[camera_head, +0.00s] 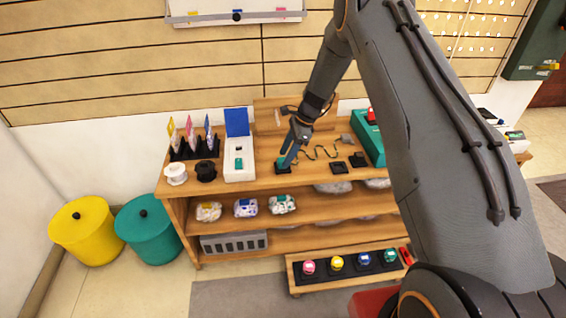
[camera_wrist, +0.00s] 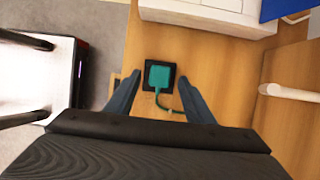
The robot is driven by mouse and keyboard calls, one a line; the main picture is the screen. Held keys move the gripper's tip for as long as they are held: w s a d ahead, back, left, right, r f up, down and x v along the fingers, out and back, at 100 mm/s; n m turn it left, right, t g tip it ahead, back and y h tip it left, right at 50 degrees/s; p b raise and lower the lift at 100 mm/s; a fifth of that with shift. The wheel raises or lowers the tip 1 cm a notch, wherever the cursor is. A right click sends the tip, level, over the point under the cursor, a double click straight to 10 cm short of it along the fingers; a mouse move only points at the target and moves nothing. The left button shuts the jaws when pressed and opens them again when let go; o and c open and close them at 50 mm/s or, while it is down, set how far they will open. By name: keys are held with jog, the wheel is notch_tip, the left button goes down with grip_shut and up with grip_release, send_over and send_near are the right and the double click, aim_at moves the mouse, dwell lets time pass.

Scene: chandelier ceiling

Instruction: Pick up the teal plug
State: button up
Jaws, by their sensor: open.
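The teal plug (camera_wrist: 159,75) sits on a black square base (camera_wrist: 148,85) on the wooden bench top, with a teal cable (camera_wrist: 170,108) curling from its near side. In the head view the plug (camera_head: 282,162) is small and partly covered by my gripper (camera_head: 288,157). In the wrist view my gripper (camera_wrist: 159,80) is open and empty, with one dark blue finger on each side of the plug. There is a gap between each finger and the plug. I cannot tell the fingertips' exact height above it.
A white box with a blue lid (camera_head: 239,172) stands left of the plug. Black square bases (camera_head: 339,168) lie to its right, and a teal case (camera_head: 367,138) stands farther right. Black and white spools (camera_head: 206,171) sit at the bench's left front. Teal and yellow bins (camera_head: 84,230) stand on the floor.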

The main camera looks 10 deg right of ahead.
jog(key=shift+x, duration=1.05)
jog(key=c, duration=1.1)
jog(key=shift+d+r+p, duration=0.15)
jog(key=shift+r+p, duration=0.1)
jog(key=shift+r, duration=2.15)
jog(key=shift+d+r+p, duration=0.15)
jog(key=shift+r+p, duration=0.15)
jog(key=shift+r, duration=2.1)
jog(key=shift+d+r+p, duration=0.15)
jog(key=shift+r+p, duration=0.1)
jog(key=shift+r, duration=2.15)
